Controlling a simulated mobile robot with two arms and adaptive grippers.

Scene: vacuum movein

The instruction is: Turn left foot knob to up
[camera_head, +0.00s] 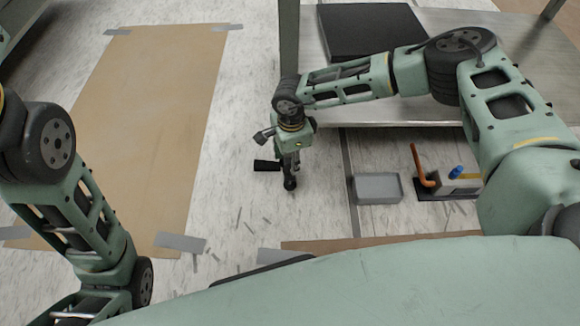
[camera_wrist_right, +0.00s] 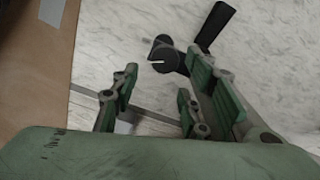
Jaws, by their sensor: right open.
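The foot knob shows as a black bar handle (camera_head: 267,165) just left of my right gripper (camera_head: 290,170) in the head view, low over the pale floor. In the right wrist view its dark bar (camera_wrist_right: 216,26) slants up to the right, and a slotted round dark part (camera_wrist_right: 166,53) lies at its lower left. My right gripper (camera_wrist_right: 158,92) points down with its fingers apart and nothing between them. The knob lies beyond the fingertips; whether any finger touches it I cannot tell. Only links of my left arm show in the head view; its gripper is out of sight.
A metal bench (camera_head: 455,50) with a black slab (camera_head: 368,30) stands behind my right arm. A grey bin (camera_head: 377,189) and a black tray (camera_head: 433,190) with an orange pipe (camera_head: 419,165) lie to the right. A taped brown sheet (camera_head: 150,110) covers floor at left.

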